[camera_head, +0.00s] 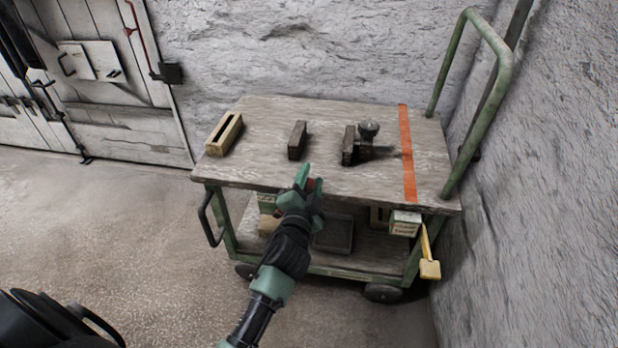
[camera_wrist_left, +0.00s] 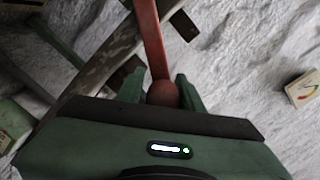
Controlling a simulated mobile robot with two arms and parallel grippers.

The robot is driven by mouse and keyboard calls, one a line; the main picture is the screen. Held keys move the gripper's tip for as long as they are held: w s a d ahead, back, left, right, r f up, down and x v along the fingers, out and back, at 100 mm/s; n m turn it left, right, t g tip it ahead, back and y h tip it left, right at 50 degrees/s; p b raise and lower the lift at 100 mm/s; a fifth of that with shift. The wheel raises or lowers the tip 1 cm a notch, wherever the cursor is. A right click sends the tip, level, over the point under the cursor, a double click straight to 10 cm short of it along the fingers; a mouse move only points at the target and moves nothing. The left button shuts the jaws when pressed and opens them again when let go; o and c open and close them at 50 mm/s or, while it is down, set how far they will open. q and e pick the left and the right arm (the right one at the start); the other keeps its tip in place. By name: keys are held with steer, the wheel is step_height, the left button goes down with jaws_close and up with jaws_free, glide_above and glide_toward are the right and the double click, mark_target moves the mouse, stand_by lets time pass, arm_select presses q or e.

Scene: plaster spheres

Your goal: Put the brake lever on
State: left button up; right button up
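My left gripper (camera_head: 308,182) is at the front edge of the cart's top. In the left wrist view, the left gripper (camera_wrist_left: 162,88) has its green fingers against both sides of a rounded reddish knob (camera_wrist_left: 163,94). A red bar (camera_wrist_left: 149,35) lines up with the knob; I take these as the brake lever, though the fingers hide where they join. In the head view only a small red patch (camera_head: 311,185) of it shows between the fingers. My right gripper is not in view.
The cart (camera_head: 250,183) stands near the rock wall, with a green handle (camera_head: 501,95) at right. A slotted wooden block (camera_head: 224,135), dark blocks and a knobbed fixture (camera_head: 368,132) sit on top. A yellow paddle (camera_head: 430,268) hangs at right.

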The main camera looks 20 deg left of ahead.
mark_target(308, 191)
arm_select(q)
steer(key=shift+o, duration=0.8)
steer(key=shift+d, duration=0.1)
steer(key=v, duration=0.6)
steer(key=shift+s+d, duration=0.1)
steer(key=shift+s, duration=0.25)
steer(key=shift+s+d, duration=0.1)
steer(key=shift+s, duration=0.4)
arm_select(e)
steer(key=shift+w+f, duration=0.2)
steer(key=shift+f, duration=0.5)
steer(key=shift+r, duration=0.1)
